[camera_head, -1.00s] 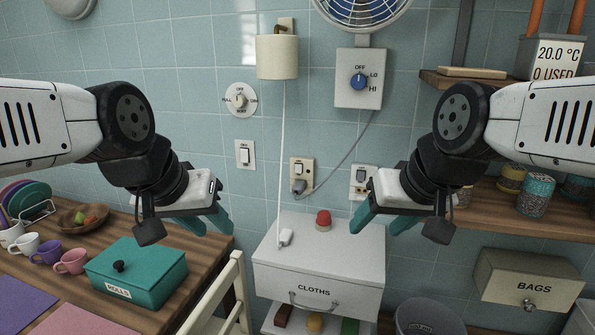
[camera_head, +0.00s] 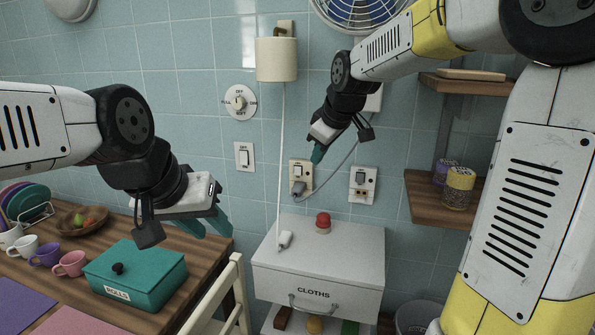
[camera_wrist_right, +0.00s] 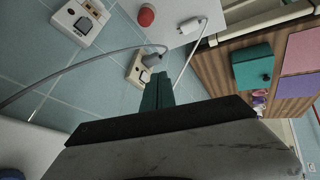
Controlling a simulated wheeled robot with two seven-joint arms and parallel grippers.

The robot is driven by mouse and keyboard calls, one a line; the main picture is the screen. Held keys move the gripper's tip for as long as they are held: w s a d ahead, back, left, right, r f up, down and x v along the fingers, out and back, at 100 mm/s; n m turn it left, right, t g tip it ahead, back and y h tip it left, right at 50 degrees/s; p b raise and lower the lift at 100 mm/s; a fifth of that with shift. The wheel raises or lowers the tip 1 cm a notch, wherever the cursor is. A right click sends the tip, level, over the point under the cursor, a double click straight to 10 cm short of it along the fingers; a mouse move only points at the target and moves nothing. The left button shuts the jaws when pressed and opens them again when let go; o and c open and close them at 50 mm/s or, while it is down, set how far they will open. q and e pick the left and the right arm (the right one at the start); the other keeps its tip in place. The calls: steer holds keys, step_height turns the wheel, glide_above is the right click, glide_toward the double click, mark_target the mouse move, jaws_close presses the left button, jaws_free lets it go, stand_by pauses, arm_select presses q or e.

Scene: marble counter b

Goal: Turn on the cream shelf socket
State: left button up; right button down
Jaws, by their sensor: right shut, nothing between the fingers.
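A cream socket (camera_head: 301,175) with a switch and a grey plug in it is on the tiled wall; it also shows in the right wrist view (camera_wrist_right: 141,72). A paler socket (camera_head: 363,184) is on the wall to its right, also in the right wrist view (camera_wrist_right: 80,20). My right gripper (camera_head: 317,154) is shut and empty, in front of and just above right of the cream socket. In the right wrist view its teal fingers (camera_wrist_right: 158,92) overlap the lower part of that socket; I cannot tell whether they touch it. My left gripper (camera_head: 206,226) is open and empty over the table's right side.
A grey cord runs from the cream socket's plug up behind my right gripper. A white cord (camera_head: 282,150) hangs left of it. A white cabinet (camera_head: 350,240) with a red button (camera_head: 323,222) stands below. A wall switch (camera_head: 244,156) and a dial (camera_head: 240,102) are to the left.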

mark_target(298, 171)
steer(key=w+a+f+n, duration=0.2)
steer(key=w+a, duration=0.1)
steer(key=w, duration=0.3)
steer(key=shift+a+n, duration=0.3)
steer(key=shift+a, duration=0.1)
steer(key=shift+f, duration=0.1)
steer(key=x, duration=0.3)
steer(key=w+x, duration=0.1)
steer(key=x, duration=0.3)
steer(key=w+d+r+x, duration=0.1)
steer(key=x, duration=0.3)
steer(key=shift+f, duration=0.15)
steer(key=shift+w+d, duration=0.15)
steer(key=shift+w, duration=0.45)
steer(key=shift+f, duration=0.1)
